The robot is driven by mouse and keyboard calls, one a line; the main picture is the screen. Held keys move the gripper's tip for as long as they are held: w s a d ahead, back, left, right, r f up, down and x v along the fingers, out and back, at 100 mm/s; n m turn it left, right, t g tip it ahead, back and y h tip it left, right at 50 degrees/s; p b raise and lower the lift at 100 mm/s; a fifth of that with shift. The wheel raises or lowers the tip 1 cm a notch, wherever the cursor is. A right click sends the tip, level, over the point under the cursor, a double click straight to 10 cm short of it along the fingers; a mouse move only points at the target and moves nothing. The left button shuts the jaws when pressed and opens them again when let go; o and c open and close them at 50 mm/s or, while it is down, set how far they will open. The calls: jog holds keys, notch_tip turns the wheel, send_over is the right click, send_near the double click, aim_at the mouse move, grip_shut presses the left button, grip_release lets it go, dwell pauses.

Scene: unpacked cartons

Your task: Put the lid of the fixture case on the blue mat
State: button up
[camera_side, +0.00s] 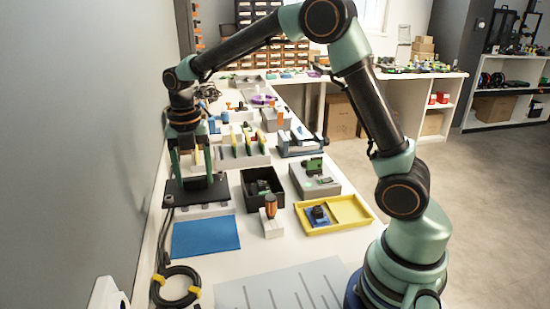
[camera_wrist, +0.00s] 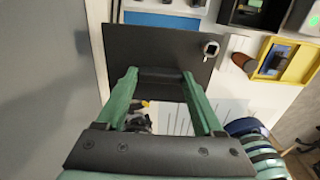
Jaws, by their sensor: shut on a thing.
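The lid (camera_side: 183,197), a flat black plate, hangs level in my gripper (camera_side: 195,178), whose green fingers are shut on its raised middle part. In the wrist view the lid (camera_wrist: 125,45) spreads out beyond the fingers of my gripper (camera_wrist: 160,78). The blue mat (camera_side: 206,237) lies flat and bare on the table, in front of the lid in the side view. A blue strip of the mat (camera_wrist: 163,19) shows past the lid's edge in the wrist view. The black open case (camera_side: 250,193) stands right of the lid with dark parts inside.
An orange-topped tool in a white block (camera_side: 271,226) stands right of the mat. A yellow tray (camera_side: 350,211) and a grey box (camera_side: 314,180) are further right. A black cable coil (camera_side: 176,286) lies in front of the mat. A wall runs along the left.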

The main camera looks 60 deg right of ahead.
notch_tip(320, 180, down, 13)
jog(key=shift+f, duration=0.15)
dwell(0.4)
jog(key=shift+f, duration=0.15)
jog(key=o, duration=1.5)
jog(key=shift+c, duration=0.2)
